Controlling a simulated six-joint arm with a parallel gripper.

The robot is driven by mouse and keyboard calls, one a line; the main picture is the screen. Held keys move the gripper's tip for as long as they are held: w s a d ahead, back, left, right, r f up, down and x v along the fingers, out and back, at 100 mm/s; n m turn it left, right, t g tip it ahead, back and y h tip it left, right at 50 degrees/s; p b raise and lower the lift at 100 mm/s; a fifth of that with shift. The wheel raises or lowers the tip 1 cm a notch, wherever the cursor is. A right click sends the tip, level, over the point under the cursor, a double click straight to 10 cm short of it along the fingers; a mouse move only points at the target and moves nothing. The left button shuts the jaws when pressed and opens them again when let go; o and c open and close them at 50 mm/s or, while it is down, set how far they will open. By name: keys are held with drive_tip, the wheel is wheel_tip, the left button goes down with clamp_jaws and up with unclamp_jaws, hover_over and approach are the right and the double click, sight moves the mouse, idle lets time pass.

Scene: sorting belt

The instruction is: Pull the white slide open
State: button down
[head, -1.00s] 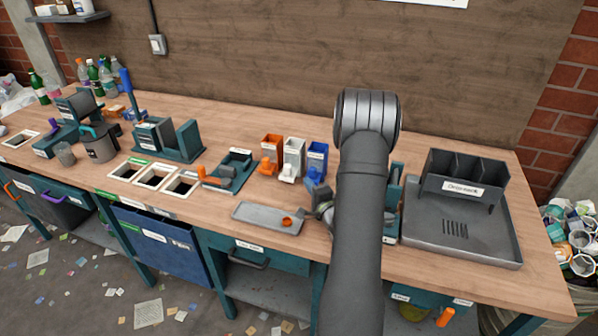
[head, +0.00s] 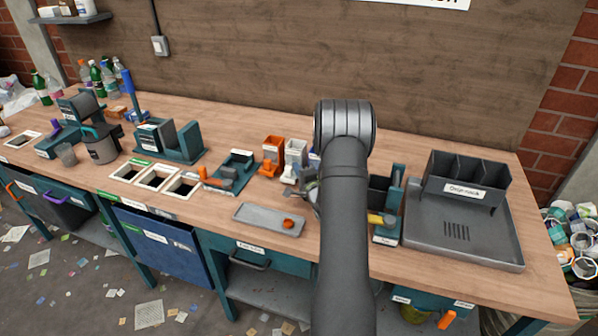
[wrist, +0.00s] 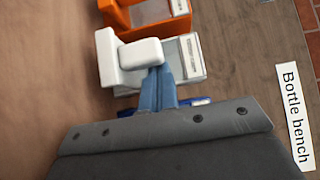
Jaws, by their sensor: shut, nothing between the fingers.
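The white dispenser (head: 296,151) stands on the bench between the orange one and the blue one. Its white slide (head: 288,173) sticks out at the front, low down. In the wrist view the slide's rounded white handle (wrist: 141,53) lies just beyond the fingertips, with the white dispenser body (wrist: 187,58) to its right. My gripper (wrist: 158,72) is shut and empty, its fingertips at the edge of the handle. I cannot tell whether they touch it. In the head view my arm hides most of the gripper.
An orange dispenser (head: 272,149) stands just left of the white one. A blue dispenser (head: 314,158) is mostly hidden behind my arm. A grey tray (head: 258,223) with an orange piece lies in front. A dark rack (head: 465,180) stands at right.

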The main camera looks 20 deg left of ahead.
drive_tip(key=shift+s, duration=2.75)
drive_tip(key=s+d+r, duration=0.1)
drive_tip(key=d+r, duration=1)
drive_tip(key=shift+d, duration=0.4)
drive_tip(key=shift+a, duration=0.1)
